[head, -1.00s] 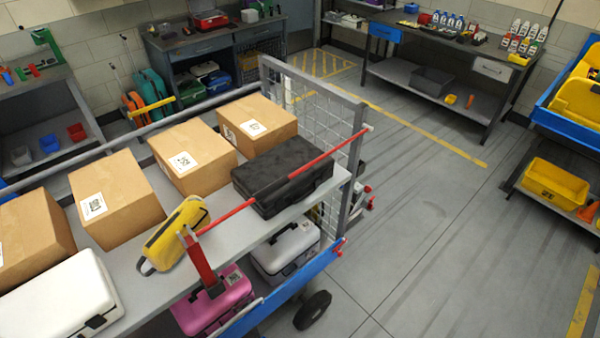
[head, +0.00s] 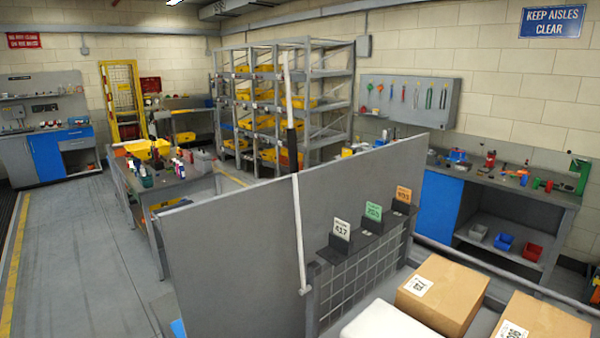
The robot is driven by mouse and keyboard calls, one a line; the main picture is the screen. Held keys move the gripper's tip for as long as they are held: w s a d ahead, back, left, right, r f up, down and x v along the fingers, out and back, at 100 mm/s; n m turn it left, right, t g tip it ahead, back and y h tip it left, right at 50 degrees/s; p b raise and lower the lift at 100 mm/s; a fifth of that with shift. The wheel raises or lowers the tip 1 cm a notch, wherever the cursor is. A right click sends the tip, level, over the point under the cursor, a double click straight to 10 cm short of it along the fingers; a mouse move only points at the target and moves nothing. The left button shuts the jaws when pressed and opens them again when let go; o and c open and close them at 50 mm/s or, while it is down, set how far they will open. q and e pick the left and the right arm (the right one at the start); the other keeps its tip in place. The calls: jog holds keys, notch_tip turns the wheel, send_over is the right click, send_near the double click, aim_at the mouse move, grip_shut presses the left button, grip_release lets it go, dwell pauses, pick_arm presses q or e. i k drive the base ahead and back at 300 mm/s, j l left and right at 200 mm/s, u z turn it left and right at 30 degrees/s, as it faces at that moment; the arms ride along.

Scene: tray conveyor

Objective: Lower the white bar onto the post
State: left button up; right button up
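The white bar (head: 299,230) stands almost upright in the head view, leaning slightly left toward its top. It has a black section (head: 291,150) partway up and thin white length above that. Its lower end is beside the grey corner post (head: 312,300) of the cart's mesh end panel; whether they touch, I cannot tell. No separate post for the bar's free end can be made out. Neither of my grippers is in view.
A large grey panel (head: 230,240) stands behind the bar. Cardboard boxes (head: 442,290) and a white case (head: 390,322) sit on the cart at lower right. Open floor (head: 85,250) lies at left.

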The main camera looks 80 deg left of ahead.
aim_at(294, 159)
jog(key=u, duration=2.75)
